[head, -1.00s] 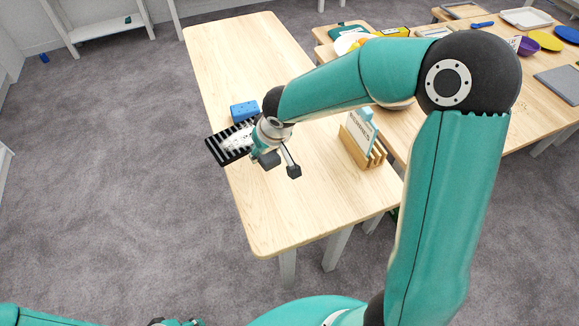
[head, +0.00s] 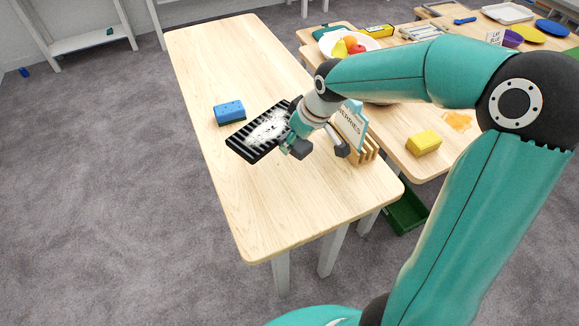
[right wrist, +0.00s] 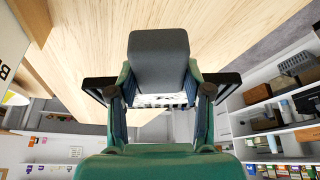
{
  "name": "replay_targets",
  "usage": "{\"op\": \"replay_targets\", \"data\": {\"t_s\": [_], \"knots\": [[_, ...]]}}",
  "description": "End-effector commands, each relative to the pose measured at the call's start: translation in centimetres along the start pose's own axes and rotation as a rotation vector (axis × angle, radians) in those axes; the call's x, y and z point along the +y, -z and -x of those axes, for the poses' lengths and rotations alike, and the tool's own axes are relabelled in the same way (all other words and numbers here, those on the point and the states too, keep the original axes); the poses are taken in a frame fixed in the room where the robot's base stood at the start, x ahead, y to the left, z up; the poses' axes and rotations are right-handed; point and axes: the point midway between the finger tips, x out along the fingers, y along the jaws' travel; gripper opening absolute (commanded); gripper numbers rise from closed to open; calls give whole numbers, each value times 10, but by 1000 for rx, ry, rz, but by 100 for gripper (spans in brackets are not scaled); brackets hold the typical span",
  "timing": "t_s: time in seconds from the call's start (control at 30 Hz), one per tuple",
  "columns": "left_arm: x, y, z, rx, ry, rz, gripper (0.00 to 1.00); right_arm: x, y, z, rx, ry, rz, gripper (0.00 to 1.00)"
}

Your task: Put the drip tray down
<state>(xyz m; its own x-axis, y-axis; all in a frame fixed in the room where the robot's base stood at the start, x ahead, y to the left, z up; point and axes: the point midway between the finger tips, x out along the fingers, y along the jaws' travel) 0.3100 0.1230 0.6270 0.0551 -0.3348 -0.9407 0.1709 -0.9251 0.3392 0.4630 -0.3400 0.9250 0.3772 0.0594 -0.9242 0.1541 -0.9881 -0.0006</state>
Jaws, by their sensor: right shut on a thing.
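The drip tray (head: 258,137) is a black slatted rectangle with a white smear across its middle. My right gripper (head: 294,138) is shut on its right end and holds it over the middle of the light wooden table (head: 230,190). I cannot tell whether the tray touches the tabletop. In the right wrist view, a white-smeared strip of the tray (right wrist: 160,100) shows between the fingers; the gripper hides much of the rest. My left gripper is not in view.
A blue sponge (head: 229,111) lies just left of the tray. A wooden holder with a "BERRIES" card (head: 352,125) stands close right of my gripper. A yellow sponge (head: 424,143) lies on the adjoining table. The table's front and far parts are clear.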

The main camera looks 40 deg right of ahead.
Motion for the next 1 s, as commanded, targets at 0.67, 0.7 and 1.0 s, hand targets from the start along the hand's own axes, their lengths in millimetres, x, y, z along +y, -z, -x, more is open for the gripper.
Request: {"op": "replay_targets", "data": {"t_s": [0.67,0.7,1.0], "knots": [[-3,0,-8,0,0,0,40,0,-34,-83,0,0,0,0],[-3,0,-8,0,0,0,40,0,-35,-85,1,0,0,0],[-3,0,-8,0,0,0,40,-1,-35,-86,0,1,2,63]]}}
